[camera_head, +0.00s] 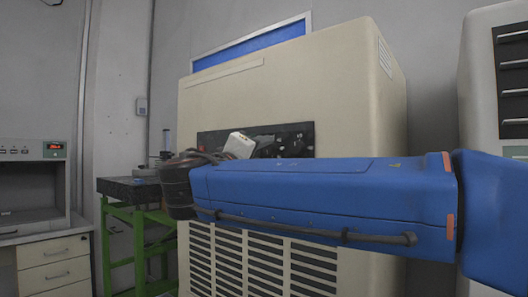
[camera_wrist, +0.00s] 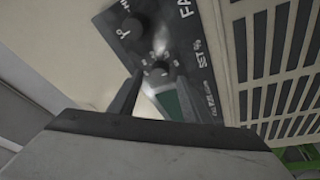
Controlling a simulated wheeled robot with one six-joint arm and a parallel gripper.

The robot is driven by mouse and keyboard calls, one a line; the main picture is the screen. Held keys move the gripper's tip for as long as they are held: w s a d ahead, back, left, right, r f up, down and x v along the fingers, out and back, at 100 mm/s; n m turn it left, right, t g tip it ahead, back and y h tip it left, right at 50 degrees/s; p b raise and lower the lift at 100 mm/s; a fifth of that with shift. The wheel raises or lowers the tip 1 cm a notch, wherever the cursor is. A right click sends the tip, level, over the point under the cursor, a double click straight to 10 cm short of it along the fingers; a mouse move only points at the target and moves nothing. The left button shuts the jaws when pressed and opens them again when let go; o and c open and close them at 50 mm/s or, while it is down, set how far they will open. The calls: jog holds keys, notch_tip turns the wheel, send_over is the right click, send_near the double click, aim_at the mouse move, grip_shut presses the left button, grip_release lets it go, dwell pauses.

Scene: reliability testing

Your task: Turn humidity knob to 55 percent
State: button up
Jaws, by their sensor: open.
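A black control panel (camera_head: 285,137) is set in the front of a large beige cabinet (camera_head: 300,80). In the wrist view, the panel (camera_wrist: 196,30) carries a round dark knob (camera_wrist: 158,72) with a ring of small marks, near lettering that seems to read "SET %". The knob's pointer and setting are too blurred to read. In the head view, my arm hides the panel's lower part.
Slatted vents (camera_head: 240,262) fill the cabinet's lower front. A green-framed stand (camera_head: 125,215) with a dark top is at its left. A bench unit with a red display (camera_head: 55,146) is further left. Another pale cabinet (camera_head: 482,80) is at right.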

aim_at(270, 148)
jog(key=shift+x, duration=1.3)
jog(key=c, duration=1)
jog(key=shift+c, duration=0.2)
jog(key=shift+n, duration=0.4)
jog(key=n+y, duration=0.1)
jog(key=n, duration=0.3)
jog(key=shift+r+n+y, duration=0.15)
jog(key=shift+n+y, duration=0.15)
jog(key=shift+y, duration=0.1)
jog(key=shift+r+n+g+y, duration=0.1)
jog(key=shift+n+g+y, duration=0.4)
jog(key=shift+n, duration=1.5)
jog(key=shift+s, duration=0.1)
